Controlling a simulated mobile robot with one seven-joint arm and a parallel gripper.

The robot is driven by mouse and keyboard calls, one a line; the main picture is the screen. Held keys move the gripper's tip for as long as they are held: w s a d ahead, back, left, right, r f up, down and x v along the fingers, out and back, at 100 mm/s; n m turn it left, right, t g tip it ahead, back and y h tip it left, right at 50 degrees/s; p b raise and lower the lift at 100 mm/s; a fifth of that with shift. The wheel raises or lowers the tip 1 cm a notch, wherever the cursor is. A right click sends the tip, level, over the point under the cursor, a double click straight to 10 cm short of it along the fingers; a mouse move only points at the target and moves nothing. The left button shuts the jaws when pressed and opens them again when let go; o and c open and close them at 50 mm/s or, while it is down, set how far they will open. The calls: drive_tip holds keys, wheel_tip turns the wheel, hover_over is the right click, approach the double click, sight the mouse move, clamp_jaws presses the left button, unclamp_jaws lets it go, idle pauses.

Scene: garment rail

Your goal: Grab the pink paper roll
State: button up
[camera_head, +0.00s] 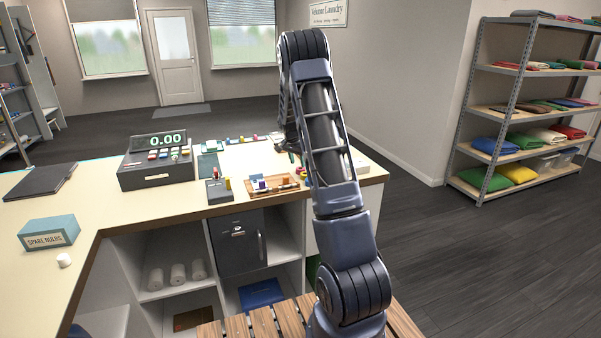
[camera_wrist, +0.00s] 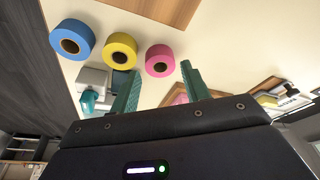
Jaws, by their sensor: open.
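The pink paper roll (camera_wrist: 160,68) rests on the cream counter in the wrist view, with its dark core hole showing. A yellow roll (camera_wrist: 115,58) and a blue roll (camera_wrist: 80,30) are in a row to its left. My gripper (camera_wrist: 160,72) is open and empty, its two green fingers apart. In the picture the pink roll shows between and slightly past the fingertips. The fingers do not appear to touch it; the height gap is hard to judge. In the head view my gripper (camera_head: 287,143) is over the counter's right end, partly hidden by my arm; the pink roll cannot be made out there.
The counter (camera_head: 100,209) also bears a cash register (camera_head: 156,165), a wooden tray (camera_head: 268,190) with small items and a spare-bulbs box (camera_head: 49,233). In the wrist view, a grey-white device with a teal part (camera_wrist: 88,99) is left of the fingers. A wooden board (camera_wrist: 170,10) lies beyond the rolls.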

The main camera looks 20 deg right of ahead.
sight(300, 168)
drive_tip(key=x, duration=0.4)
drive_tip(key=shift+w+d+f, duration=0.2)
drive_tip(key=shift+d, duration=0.25)
drive_tip(key=c, duration=0.6)
drive_tip(key=shift+c, duration=0.2)
